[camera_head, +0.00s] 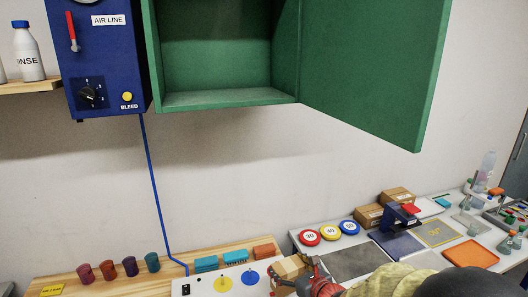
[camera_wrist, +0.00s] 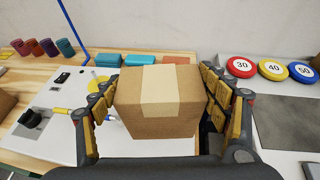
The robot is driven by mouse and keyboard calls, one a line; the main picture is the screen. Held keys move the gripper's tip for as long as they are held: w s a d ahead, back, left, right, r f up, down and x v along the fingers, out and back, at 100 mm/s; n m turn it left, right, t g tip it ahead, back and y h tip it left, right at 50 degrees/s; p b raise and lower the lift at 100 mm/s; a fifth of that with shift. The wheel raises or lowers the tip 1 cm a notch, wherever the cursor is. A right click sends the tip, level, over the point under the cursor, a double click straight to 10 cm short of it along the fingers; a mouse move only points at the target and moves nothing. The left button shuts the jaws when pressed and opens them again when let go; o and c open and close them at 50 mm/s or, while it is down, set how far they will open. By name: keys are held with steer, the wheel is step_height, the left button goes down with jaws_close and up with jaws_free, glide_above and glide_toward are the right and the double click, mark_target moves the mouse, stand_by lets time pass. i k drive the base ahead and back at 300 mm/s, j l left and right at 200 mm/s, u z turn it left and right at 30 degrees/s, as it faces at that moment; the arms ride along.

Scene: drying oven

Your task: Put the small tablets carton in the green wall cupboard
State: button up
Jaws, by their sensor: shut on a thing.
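The green wall cupboard (camera_head: 228,98) hangs at the top of the head view. Its door (camera_head: 378,75) stands open to the right, and the visible part of its inside is empty. My gripper (camera_wrist: 160,98) is shut on a small brown cardboard carton (camera_wrist: 180,112) with a pale tape strip; its fingers press on the left and right sides. In the head view the carton (camera_head: 290,267) is low in the picture, below the cupboard, above the bench. No label shows on its visible faces, and my arm partly hides it there.
A blue air-line panel (camera_head: 100,60) hangs left of the cupboard, with a blue hose (camera_head: 155,190) running down the wall. Several coloured cups, blocks and round numbered discs stand on the benches. Two brown boxes (camera_head: 369,216) stand at the right. The wall under the cupboard is clear.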

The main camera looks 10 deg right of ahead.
mark_target(208, 97)
steer(key=i+j+z, duration=0.1)
steer(key=j+z, duration=0.35)
steer(key=j, duration=0.15)
steer(key=j+z, duration=0.4)
steer(key=j, duration=0.25)
